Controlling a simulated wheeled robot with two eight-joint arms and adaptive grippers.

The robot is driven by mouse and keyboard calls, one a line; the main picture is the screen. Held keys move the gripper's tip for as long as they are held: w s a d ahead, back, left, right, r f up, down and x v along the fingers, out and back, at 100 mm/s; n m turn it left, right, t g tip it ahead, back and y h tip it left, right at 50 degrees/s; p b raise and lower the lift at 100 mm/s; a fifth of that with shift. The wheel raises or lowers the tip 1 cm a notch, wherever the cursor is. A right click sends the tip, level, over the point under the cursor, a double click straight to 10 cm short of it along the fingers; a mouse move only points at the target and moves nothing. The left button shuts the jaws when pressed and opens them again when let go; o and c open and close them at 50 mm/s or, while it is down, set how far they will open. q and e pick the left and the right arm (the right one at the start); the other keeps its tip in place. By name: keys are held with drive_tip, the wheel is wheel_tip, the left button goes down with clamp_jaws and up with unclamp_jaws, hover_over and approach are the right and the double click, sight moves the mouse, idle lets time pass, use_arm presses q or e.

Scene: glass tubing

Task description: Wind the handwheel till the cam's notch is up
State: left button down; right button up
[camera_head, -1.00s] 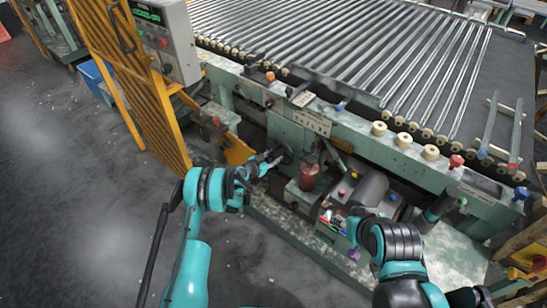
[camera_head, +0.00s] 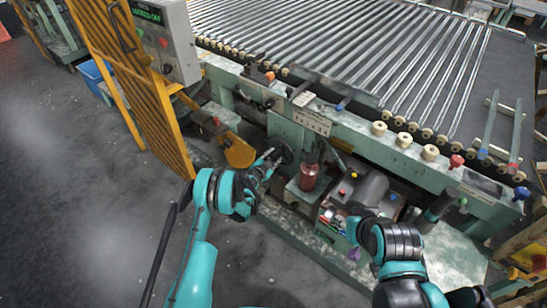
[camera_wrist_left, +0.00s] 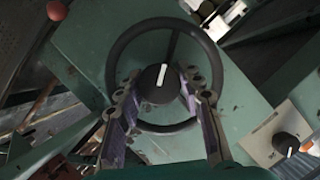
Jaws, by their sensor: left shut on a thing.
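The dark handwheel (camera_head: 284,153) is on the front of the green machine. In the left wrist view its rim is a ring around a black hub with a white mark (camera_wrist_left: 160,78), the mark near upright. My left gripper (camera_head: 268,158) reaches it from the left. In the wrist view its fingers (camera_wrist_left: 160,95) lie on both sides of the hub, inside the rim, shut on the handwheel. An orange-yellow rounded plate (camera_head: 238,152) is left of the wheel; I cannot tell whether it is the cam, and no notch is clear. My right gripper is mostly hidden beyond its wrist.
A red-brown cylinder (camera_head: 309,177) stands right of the handwheel, close to my left gripper. The floor in front is clear.

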sight(274, 153)
use_arm(q)
drive_tip(key=shift+m, duration=0.4)
idle(0.3)
drive_tip(key=c, duration=1)
unclamp_jaws()
wheel_tip(274, 153, up, 10)
